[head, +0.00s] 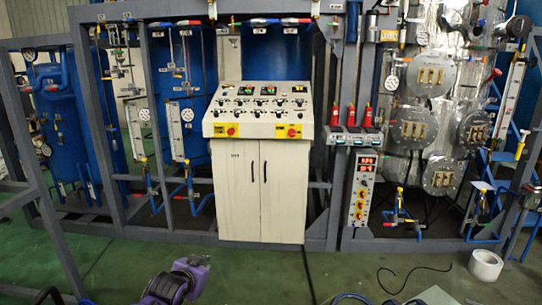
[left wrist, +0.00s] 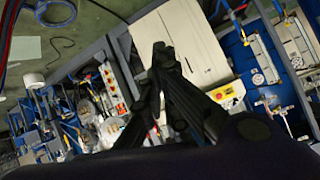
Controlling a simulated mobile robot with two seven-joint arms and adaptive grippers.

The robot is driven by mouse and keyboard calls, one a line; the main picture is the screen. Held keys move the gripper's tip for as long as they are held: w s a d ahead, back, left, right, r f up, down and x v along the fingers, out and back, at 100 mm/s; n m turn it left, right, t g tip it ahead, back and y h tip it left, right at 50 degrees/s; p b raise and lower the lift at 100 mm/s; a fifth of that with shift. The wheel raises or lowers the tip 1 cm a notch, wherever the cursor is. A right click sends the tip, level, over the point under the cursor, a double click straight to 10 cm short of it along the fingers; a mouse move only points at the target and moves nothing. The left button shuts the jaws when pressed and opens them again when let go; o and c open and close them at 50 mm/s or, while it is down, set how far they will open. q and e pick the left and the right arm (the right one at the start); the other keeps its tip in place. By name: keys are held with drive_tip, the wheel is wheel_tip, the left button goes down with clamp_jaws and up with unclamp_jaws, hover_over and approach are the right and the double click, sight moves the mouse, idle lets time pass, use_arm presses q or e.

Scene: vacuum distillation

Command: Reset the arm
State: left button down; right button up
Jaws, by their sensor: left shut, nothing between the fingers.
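My left arm (head: 175,284), purple and dark grey, comes in at the bottom of the head view, left of centre, over the green floor. In the left wrist view my left gripper (left wrist: 162,52) shows as two black fingers whose tips meet, with nothing between them. It is apart from the control cabinet (head: 262,190), which stands beyond it. My right gripper is in neither view.
The white cabinet carries a sloped panel of switches and red buttons. A grey frame with blue tanks, gauges and valves runs across the back. The floor before the cabinet is mostly clear.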

use_arm(q)
drive_tip(key=s+f+n+g, duration=0.1)
drive_tip(key=s+f, duration=0.6)
drive_tip(key=s, duration=0.9)
drive_tip(key=s+f+n+g+b, duration=0.1)
drive_tip(key=s+f, duration=0.6)
drive_tip(key=s, duration=0.9)
drive_tip(key=s+d+f+n+y, duration=0.1)
drive_tip(key=s+f, duration=0.6)
drive_tip(key=s, duration=0.9)
drive_tip(key=shift+s+f+n+g, duration=0.15)
drive_tip(key=shift+s+n+g, duration=0.1)
drive_tip(key=shift+n+g, duration=0.25)
drive_tip(key=shift+d, duration=0.1)
